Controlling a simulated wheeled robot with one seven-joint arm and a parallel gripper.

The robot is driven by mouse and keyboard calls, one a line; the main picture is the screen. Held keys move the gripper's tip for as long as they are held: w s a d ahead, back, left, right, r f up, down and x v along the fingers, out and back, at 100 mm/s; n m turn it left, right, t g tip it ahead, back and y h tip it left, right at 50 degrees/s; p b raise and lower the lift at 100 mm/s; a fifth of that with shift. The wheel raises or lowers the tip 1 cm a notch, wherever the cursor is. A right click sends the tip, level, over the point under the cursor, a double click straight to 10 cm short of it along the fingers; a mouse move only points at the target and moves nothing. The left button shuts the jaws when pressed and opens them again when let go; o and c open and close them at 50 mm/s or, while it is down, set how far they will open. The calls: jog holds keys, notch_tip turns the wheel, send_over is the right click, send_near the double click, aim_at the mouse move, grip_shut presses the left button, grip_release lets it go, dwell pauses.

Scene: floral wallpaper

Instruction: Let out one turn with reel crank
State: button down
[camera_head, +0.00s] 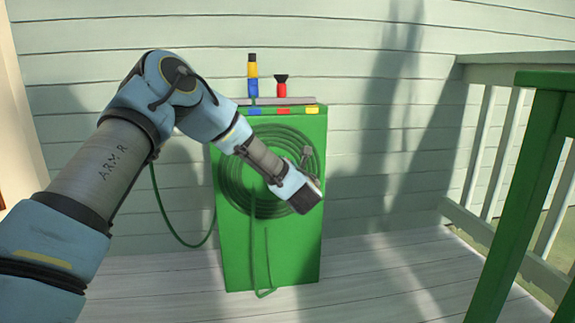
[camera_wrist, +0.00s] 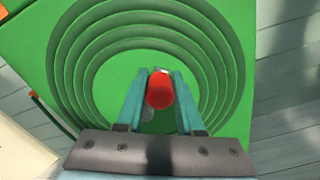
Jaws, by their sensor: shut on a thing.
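The hose reel (camera_head: 232,255) is a green upright box against the wall, with ring-shaped coils (camera_head: 240,190) on its front. My gripper (camera_wrist: 160,76) reaches to this front face; in the head view my wrist covers the lower right of the coils and hides the fingertips. In the wrist view, its two teal fingers are shut on a red crank knob (camera_wrist: 159,91), seen in front of the plain green centre of the rings. A small grey part (camera_head: 306,153) shows at the right of the coils; I cannot tell whether it belongs to the crank.
A yellow-and-blue nozzle (camera_head: 252,78) and a red nozzle (camera_head: 281,88) stand on top of the box. A green hose (camera_head: 172,230) hangs at its left, and a hose loop (camera_head: 266,293) hangs at its front. A green post (camera_head: 516,200) and pale railing (camera_head: 488,155) stand right; deck boards between are clear.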

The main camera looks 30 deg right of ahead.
jog(key=c, duration=0.5)
grip_release()
jog(key=shift+c, duration=0.2)
jog(key=p+v, duration=0.2)
jog(key=v, duration=0.9)
